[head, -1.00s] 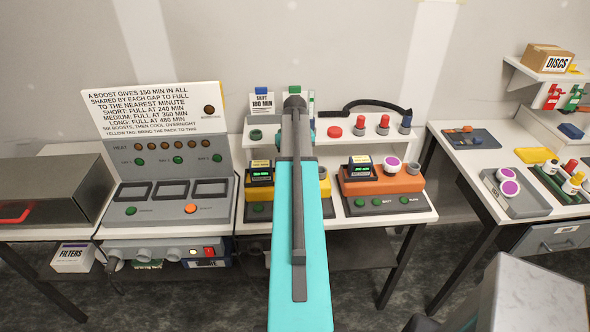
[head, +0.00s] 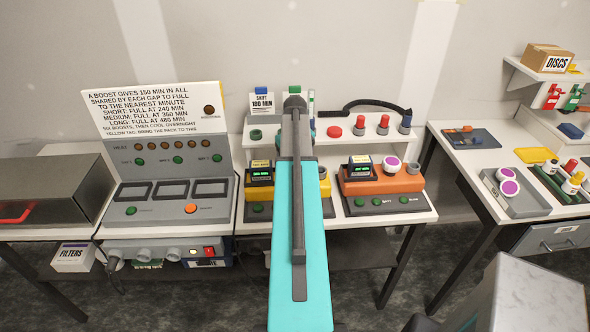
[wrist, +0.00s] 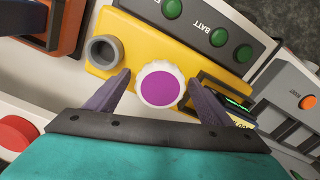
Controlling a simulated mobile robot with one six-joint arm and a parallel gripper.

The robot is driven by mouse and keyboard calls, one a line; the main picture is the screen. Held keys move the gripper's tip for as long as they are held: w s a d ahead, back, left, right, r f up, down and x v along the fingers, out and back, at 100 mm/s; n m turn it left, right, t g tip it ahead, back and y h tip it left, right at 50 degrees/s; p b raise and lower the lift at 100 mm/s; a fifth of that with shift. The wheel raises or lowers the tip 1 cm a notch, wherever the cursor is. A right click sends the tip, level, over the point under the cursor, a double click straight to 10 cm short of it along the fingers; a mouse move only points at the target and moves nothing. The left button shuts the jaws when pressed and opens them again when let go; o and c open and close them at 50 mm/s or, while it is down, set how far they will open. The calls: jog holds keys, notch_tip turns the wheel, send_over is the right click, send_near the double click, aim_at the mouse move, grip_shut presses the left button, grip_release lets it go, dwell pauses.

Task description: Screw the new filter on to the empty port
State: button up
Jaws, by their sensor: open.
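In the wrist view my gripper (wrist: 159,78) is open, its two dark fingers on either side of a white filter with a purple top (wrist: 159,84). The filter is on the yellow unit (wrist: 140,40); small gaps seem to show beside it. A grey, hollow, empty port (wrist: 103,51) is on the same unit, left of the filter. In the head view my arm hides my gripper and most of the yellow unit (head: 258,193). The orange unit (head: 382,181) carries another purple-topped filter (head: 392,164) and a grey port (head: 412,169).
A grey tray (head: 525,205) on the right table holds two purple-topped filters. A shelf (head: 350,142) with red and blue knobs stands behind the units. A timer-like display (wrist: 228,105) is close to the right finger. A heater panel (head: 170,196) stands left.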

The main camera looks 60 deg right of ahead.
jog(key=n, duration=1.1)
jog(key=shift+p, duration=0.4)
jog(key=n, duration=0.3)
jog(key=shift+n, duration=0.4)
jog(key=n, duration=0.5)
jog(key=shift+n, duration=0.4)
jog(key=shift+n+p, duration=0.35)
jog(key=shift+n, duration=2.25)
